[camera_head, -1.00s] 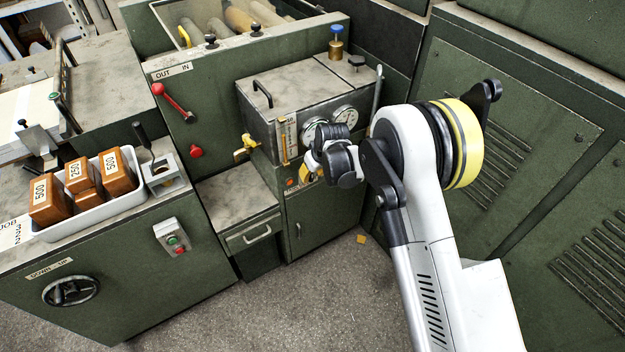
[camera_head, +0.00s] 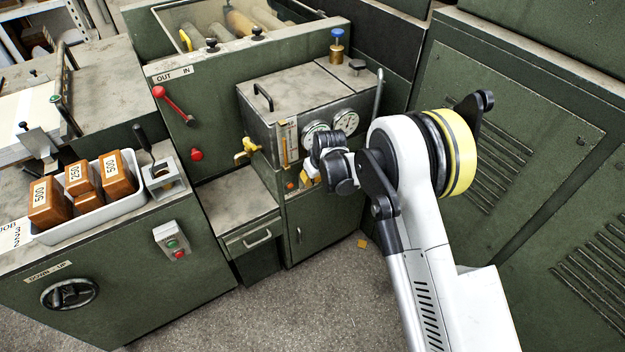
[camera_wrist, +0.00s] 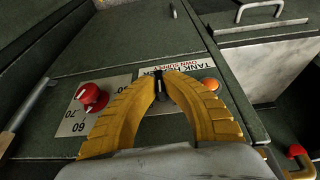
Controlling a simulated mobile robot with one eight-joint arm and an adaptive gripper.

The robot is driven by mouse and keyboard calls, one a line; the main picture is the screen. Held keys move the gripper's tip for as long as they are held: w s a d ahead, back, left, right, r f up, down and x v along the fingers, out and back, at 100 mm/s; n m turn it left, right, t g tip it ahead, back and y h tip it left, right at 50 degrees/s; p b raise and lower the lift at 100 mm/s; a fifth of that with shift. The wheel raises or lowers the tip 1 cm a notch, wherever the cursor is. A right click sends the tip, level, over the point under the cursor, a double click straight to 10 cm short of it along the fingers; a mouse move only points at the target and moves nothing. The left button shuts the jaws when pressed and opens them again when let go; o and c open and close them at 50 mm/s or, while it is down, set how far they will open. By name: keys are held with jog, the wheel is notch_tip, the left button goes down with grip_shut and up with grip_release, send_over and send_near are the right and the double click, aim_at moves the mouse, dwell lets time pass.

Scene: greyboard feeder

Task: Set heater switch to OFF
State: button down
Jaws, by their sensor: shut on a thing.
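The heater switch (camera_wrist: 158,80) is a small dark lever on a panel labelled "TANK HEATER OWN SUPPLY" (camera_wrist: 185,68) in the wrist view. My gripper (camera_wrist: 162,88) has its two yellow fingers closed around this lever, one on each side. The fingers hide the lower part of the switch and some lettering, so I cannot tell which position it is in. In the head view my gripper (camera_head: 308,178) is at the front of the grey-topped tank unit (camera_head: 300,95), below its gauges, and my wrist covers the switch.
In the wrist view a red knob (camera_wrist: 91,95) with a 60–70 scale is left of my fingers, and an orange lamp (camera_wrist: 210,84) is close on the right. Two gauges (camera_head: 346,121) sit above my wrist. A yellow valve (camera_head: 247,147) is left of it.

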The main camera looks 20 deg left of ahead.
jog(key=shift+a, duration=0.1)
jog(key=t+h, duration=0.2)
jog(key=t, duration=0.1)
jog(key=shift+s+a+n, duration=0.1)
jog(key=shift+a+n, duration=0.1)
jog(key=shift+n, duration=0.2)
jog(key=shift+n+t+h, duration=0.5)
jog(key=shift+t+h, duration=0.9)
jog(key=shift+t, duration=0.2)
jog(key=c, duration=1.5)
grip_release()
jog(key=shift+f, duration=0.1)
jog(key=shift+s, duration=0.15)
